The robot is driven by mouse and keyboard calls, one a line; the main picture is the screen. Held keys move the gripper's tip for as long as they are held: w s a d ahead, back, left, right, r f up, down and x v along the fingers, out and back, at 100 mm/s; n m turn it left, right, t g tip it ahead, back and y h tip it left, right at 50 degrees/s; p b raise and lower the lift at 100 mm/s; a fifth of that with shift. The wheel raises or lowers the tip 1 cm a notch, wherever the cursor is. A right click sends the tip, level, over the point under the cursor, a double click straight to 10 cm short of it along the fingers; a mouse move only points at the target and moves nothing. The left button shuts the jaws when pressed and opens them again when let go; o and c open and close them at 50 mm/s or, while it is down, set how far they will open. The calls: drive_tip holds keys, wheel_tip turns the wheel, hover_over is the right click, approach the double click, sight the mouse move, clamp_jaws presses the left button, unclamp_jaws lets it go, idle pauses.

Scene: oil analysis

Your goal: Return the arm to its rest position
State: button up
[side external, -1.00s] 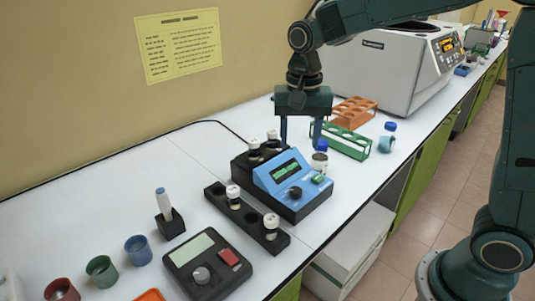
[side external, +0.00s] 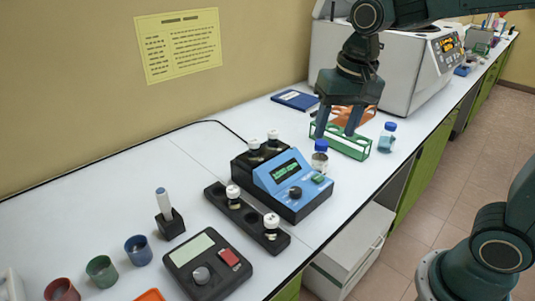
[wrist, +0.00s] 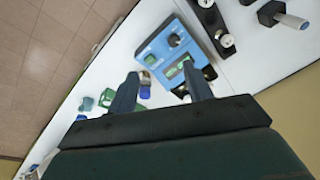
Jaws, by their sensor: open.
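My gripper (side external: 337,122) is open and empty in the side external view. It hangs above the bench near the green rack (side external: 352,146) and covers part of it and of the orange rack (side external: 362,112) behind. In the wrist view its two fingers (wrist: 160,90) stand apart with nothing between them that I can see held. The blue-capped bottle (side external: 320,160) stands on the bench beside the blue instrument (side external: 292,180), just in front of the gripper. The instrument also shows in the wrist view (wrist: 160,55).
A white centrifuge (side external: 400,75) stands behind the gripper. Another blue-capped bottle (side external: 387,138) is at the bench's right edge. A black holder (side external: 250,218) with white-capped vials, a dark device with a red button (side external: 207,263) and coloured cups (side external: 102,270) stand at front left. A blue book (side external: 295,99) lies behind.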

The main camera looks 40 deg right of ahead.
drive_tip(key=s+d+n+t, duration=0.2)
drive_tip(key=s+n, duration=0.4)
drive_tip(key=s, duration=0.8)
drive_tip(key=shift+t, duration=0.8)
drive_tip(key=shift+d+r, duration=0.1)
